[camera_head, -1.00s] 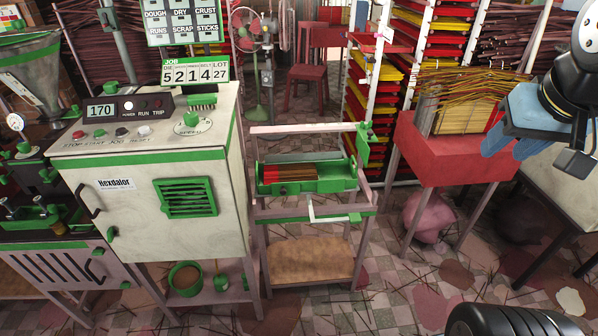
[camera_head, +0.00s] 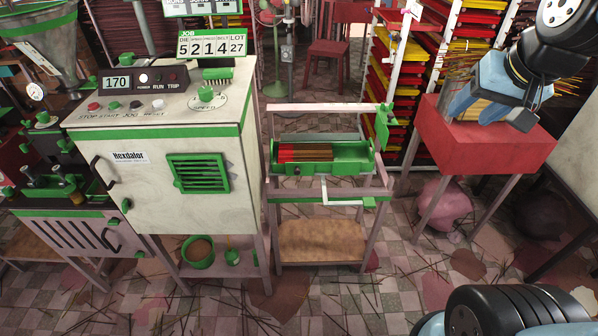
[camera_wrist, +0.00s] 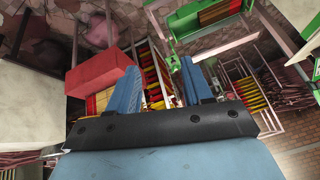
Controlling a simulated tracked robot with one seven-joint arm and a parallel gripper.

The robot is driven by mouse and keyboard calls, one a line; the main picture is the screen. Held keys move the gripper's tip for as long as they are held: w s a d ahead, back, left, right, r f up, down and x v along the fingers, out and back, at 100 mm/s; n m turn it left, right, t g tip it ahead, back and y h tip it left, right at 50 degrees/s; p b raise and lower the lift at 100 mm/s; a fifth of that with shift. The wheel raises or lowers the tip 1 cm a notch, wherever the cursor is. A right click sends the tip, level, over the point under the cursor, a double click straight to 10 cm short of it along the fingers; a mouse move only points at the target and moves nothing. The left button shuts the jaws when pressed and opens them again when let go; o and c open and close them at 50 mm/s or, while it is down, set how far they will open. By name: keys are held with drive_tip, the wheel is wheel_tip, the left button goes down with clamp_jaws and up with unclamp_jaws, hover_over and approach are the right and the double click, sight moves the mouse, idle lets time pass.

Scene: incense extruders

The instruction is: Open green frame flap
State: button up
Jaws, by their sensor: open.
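A pinkish wooden stand with a crossbar frame (camera_head: 330,107) is right of the cream machine. A thin green plate (camera_head: 382,127) is on the frame's right upright; I cannot tell for certain that it is the flap. A green tray (camera_head: 345,160) with red and brown sticks sits inside the frame and shows in the wrist view (camera_wrist: 200,18). A pale bent bar (camera_head: 325,195) with a green end sticks out below it. My gripper (camera_head: 472,114) is open and empty, right of the stand and apart from it. Its two blue fingers show in the wrist view (camera_wrist: 160,65).
A red-topped table (camera_head: 480,145) stands below and beside my gripper. Racks of yellow and red trays (camera_head: 395,95) stand behind. The cream machine (camera_head: 165,165) with a green vent is close on the stand's left. The tiled floor before the stand has scattered sticks.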

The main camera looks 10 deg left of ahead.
drive_tip(key=w+a+f+m+y, duration=0.1)
drive_tip(key=w+a+f, duration=0.7)
drive_tip(key=w+a, duration=0.15)
drive_tip(key=n+t+y, duration=0.1)
drive_tip(key=n+t, duration=0.3)
drive_tip(key=t, duration=0.8)
approach(297, 174)
drive_tip(key=shift+y, duration=0.3)
drive_tip(key=x, duration=0.9)
drive_tip(key=shift+d, duration=0.2)
drive_tip(key=shift+c, duration=0.5)
clamp_jaws()
